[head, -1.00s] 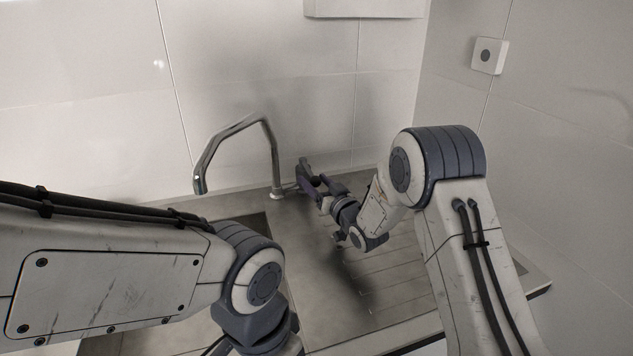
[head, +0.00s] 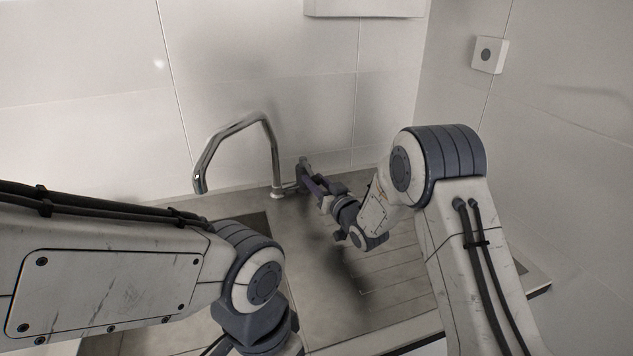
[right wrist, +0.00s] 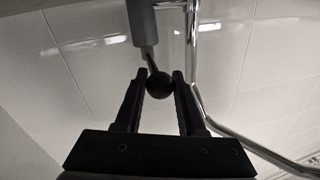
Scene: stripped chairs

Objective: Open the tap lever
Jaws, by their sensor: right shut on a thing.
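The chrome tap (head: 268,130) stands behind the sink, its bent spout reaching left and down; it also shows in the right wrist view (right wrist: 192,50). In that view the tap lever (right wrist: 159,85) is a thin rod with a dark round knob, coming from a grey cylinder. My right gripper (head: 306,178) is beside the tap's base, on its right. Its two fingers (right wrist: 160,86) are shut on the knob, one on each side. In the head view the lever is largely hidden by the gripper. Of my left side only arm links show; the left gripper is out of sight.
The sink basin (head: 257,224) is left of the tap, partly covered by my left arm. The ribbed metal drainboard (head: 390,265) lies clear under my right arm. Tiled walls (head: 250,60) stand close behind and on the right. A white box (head: 488,55) is on the right wall.

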